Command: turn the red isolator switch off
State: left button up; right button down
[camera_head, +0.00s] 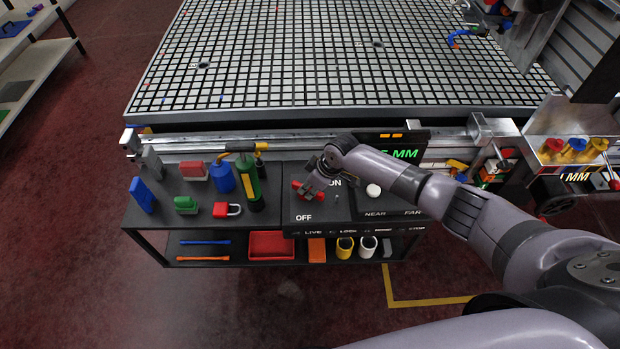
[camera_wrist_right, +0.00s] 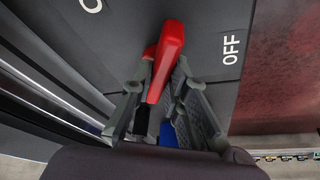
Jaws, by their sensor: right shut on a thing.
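The red isolator switch handle (camera_head: 297,186) is on the dark panel on the front bench, with the OFF label (camera_head: 303,218) below it and the ON label (camera_head: 335,183) to its right. My right gripper (camera_head: 312,184) is at the handle and covers part of the switch. In the right wrist view the red handle (camera_wrist_right: 172,42) lies between the two fingers of the right gripper (camera_wrist_right: 163,78), which are shut on it. The OFF label (camera_wrist_right: 231,48) is to the right of the handle there. My left gripper is not in view.
Left of the panel stand a green bottle (camera_head: 249,187), a blue canister (camera_head: 221,178), a red padlock (camera_head: 228,210) and coloured blocks. A white knob (camera_head: 373,190) is right of the switch. The grid table (camera_head: 330,60) is behind. A lower shelf holds mugs and a red tray (camera_head: 270,245).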

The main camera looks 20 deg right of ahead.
jog(key=m+p, duration=0.2)
jog(key=m+h+p, duration=0.1)
jog(key=shift+s+a+r+m+t+p, duration=0.15)
jog(key=shift+a+r+m+t+p, duration=0.15)
jog(key=shift+m+t+p, duration=0.1)
jog(key=m+p, duration=0.1)
jog(key=m+h+p, duration=0.1)
jog(key=m, duration=0.1)
jog(key=shift+a+f+m+h, duration=0.1)
jog(key=shift+a+m+h, duration=0.2)
jog(key=shift+a+f+m+h+p, duration=0.1)
jog(key=shift+m+h+p, duration=0.4)
jog(key=shift+m, duration=0.6)
jog(key=shift+a+m+h, duration=0.1)
jog(key=shift+m+h, duration=0.3)
jog(key=shift+m, duration=0.7)
jog(key=c, duration=1.6)
grip_release()
jog(key=shift+o, duration=0.2)
